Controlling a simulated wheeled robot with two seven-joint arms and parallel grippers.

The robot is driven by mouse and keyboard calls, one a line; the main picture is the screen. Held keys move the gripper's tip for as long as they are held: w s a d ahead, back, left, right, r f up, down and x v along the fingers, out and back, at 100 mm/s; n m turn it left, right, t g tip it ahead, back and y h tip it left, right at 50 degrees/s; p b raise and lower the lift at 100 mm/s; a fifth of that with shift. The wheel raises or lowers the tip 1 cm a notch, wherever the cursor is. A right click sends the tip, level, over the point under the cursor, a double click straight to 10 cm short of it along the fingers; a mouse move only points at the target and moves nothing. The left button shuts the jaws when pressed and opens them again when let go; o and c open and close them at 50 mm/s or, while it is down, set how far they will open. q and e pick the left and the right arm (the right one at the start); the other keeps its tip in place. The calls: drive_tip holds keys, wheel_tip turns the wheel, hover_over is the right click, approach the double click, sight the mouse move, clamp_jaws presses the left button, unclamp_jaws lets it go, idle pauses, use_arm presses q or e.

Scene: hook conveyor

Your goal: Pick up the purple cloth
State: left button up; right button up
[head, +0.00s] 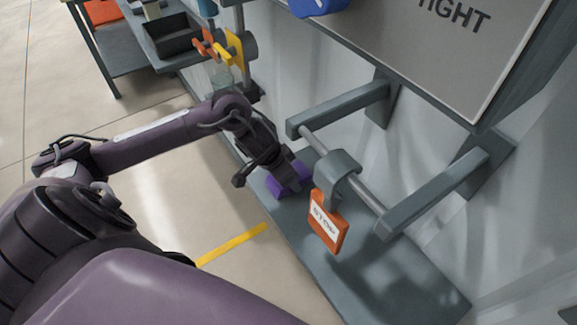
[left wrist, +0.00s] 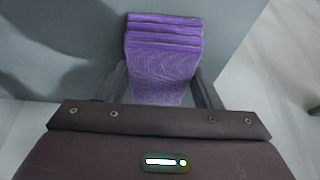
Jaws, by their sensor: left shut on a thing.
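The purple cloth (head: 283,187) lies folded on the grey shelf (head: 371,275), at my left gripper (head: 287,180) in the head view. In the left wrist view the folded cloth (left wrist: 163,62) shows as a stack of layers, with the gripper's two fingers (left wrist: 163,92) on either side of it. My left gripper is shut on the cloth. The fingertips are partly hidden by the cloth and the arm in the head view. My right gripper is not in view.
A metal rail (head: 350,177) between two grey brackets carries a hook with an orange tag (head: 327,222), right of my left gripper. A workbench with a dark tray (head: 172,37) stands at the back left. A yellow floor line (head: 232,244) runs in front of the shelf.

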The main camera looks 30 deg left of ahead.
use_arm(q)
drive_tip(key=shift+c, duration=0.5)
drive_tip(key=shift+r, duration=0.1)
wheel_tip(320, 180, up, 9)
drive_tip(key=shift+w+r+p, duration=0.1)
drive_tip(key=shift+r+p, duration=0.05)
drive_tip(key=shift+p, duration=0.15)
wheel_tip(320, 180, up, 10)
drive_tip(key=p, duration=0.5)
drive_tip(key=shift+r, duration=0.25)
